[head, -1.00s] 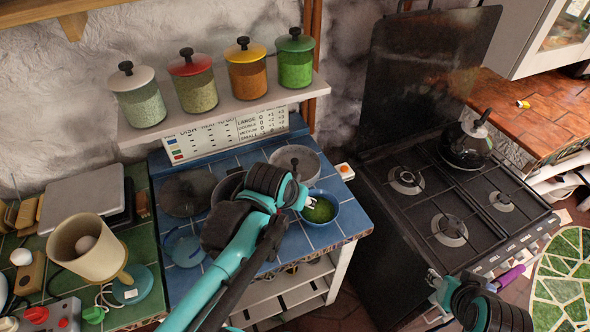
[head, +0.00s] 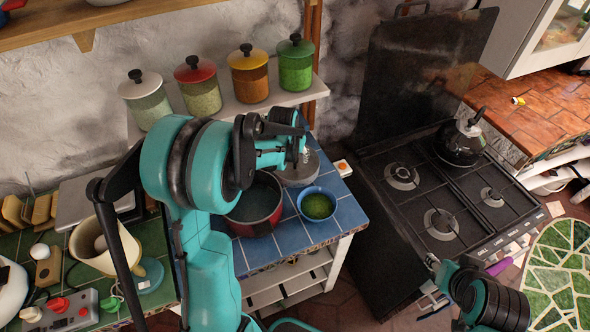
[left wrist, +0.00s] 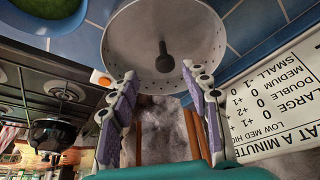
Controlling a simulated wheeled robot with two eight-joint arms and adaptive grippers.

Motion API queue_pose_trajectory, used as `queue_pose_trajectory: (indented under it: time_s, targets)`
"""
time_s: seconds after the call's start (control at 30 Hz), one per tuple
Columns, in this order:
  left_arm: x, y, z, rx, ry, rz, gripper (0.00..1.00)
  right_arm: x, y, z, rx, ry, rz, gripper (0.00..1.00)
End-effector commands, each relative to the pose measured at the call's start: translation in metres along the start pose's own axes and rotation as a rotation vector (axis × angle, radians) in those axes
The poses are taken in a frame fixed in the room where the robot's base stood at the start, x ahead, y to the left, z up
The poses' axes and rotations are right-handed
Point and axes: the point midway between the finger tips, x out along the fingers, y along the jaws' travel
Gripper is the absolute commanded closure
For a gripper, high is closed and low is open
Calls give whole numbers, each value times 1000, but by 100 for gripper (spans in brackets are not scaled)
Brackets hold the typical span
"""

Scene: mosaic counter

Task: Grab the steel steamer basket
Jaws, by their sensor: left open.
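The steel steamer basket (left wrist: 125,42) is a round, perforated metal bowl with a dark knob in its middle. It fills the top of the left wrist view. In the head view the basket (head: 297,174) sits at the back right of the blue tiled counter, partly hidden by my left gripper (head: 305,150). In the left wrist view my left gripper (left wrist: 160,72) is open, its two purple-padded fingers apart and overlapping the basket's near rim in the picture. Nothing is held between them. My right gripper (head: 433,275) is low in front of the stove; its fingers are unclear.
A red pot (head: 262,212) and a blue bowl (head: 318,190) of green food stand close to the basket. A shelf (head: 235,108) with several jars runs behind. A black stove (head: 375,230) with a kettle (head: 461,143) is to the right.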

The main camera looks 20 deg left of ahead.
Motion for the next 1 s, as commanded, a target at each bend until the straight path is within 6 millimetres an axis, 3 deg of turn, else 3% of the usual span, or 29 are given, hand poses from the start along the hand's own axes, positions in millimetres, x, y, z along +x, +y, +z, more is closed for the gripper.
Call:
queue_pose_trajectory:
  time_s: [0.3, 0.6, 0.63, 0.8, 1.0]
  targets:
    - [46, -7, -2, -1, 1, 0, 53, 10, 0, 7, 0, 0, 0, 60]
    - [52, -7, -2, 0, 1, 0, 53, 10, 0, 7, 0, 0, 0, 60]
    - [52, -7, -2, 0, 1, 0, 55, 10, 0, 7, 0, 0, 0, 60]
    - [52, -7, -2, 0, 1, 0, 100, 10, 0, 7, 0, 0, 0, 60]
    - [52, -7, -2, 0, 1, 0, 100, 10, 0, 7, 0, 0, 0, 60]
